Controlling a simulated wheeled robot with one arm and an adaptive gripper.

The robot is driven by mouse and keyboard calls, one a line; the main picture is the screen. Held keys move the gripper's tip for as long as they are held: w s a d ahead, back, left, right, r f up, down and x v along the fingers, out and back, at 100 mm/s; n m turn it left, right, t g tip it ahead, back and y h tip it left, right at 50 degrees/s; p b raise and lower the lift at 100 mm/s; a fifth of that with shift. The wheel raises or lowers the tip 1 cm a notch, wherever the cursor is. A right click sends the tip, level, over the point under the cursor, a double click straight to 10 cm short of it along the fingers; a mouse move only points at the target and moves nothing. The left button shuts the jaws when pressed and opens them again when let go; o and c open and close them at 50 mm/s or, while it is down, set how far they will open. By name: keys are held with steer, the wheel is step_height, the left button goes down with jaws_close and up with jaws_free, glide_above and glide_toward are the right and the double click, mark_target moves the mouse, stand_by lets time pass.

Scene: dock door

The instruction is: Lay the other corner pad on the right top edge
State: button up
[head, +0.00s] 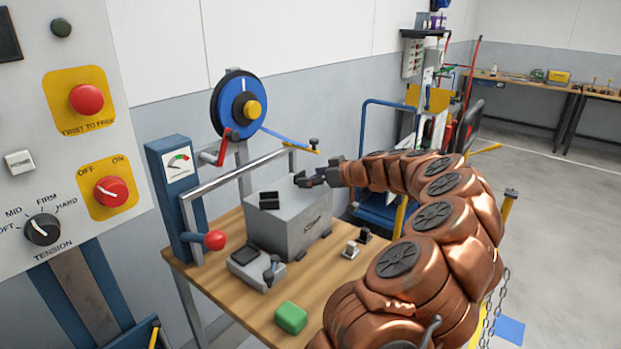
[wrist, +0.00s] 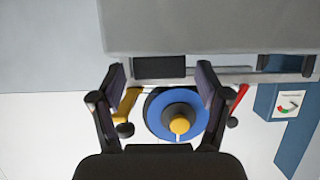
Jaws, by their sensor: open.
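A grey box (head: 285,225) stands on the wooden bench. One black corner pad (head: 269,200) lies on its left top edge; it also shows at the right of the wrist view (wrist: 288,64). My gripper (head: 310,180) is at the box's right top edge, reaching in from the right. In the wrist view my gripper (wrist: 163,82) has its two fingers spread apart. A second black corner pad (wrist: 160,67) lies against the box edge between the fingertips, with gaps on both sides. In the head view this pad is hard to tell from the dark fingers.
A blue strap reel (head: 239,104) and a metal arch stand behind the box. A blue post with a gauge (head: 176,163) and a red-knobbed lever are at left. A grey device (head: 256,265), a green block (head: 291,317) and small fittings (head: 351,249) lie on the bench (head: 225,290).

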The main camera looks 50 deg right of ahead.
steer(key=a+b+v, duration=0.1)
steer(key=b+v, duration=0.1)
steer(key=v, duration=0.9)
steer(key=shift+d, duration=0.45)
steer(key=shift+f, duration=0.1)
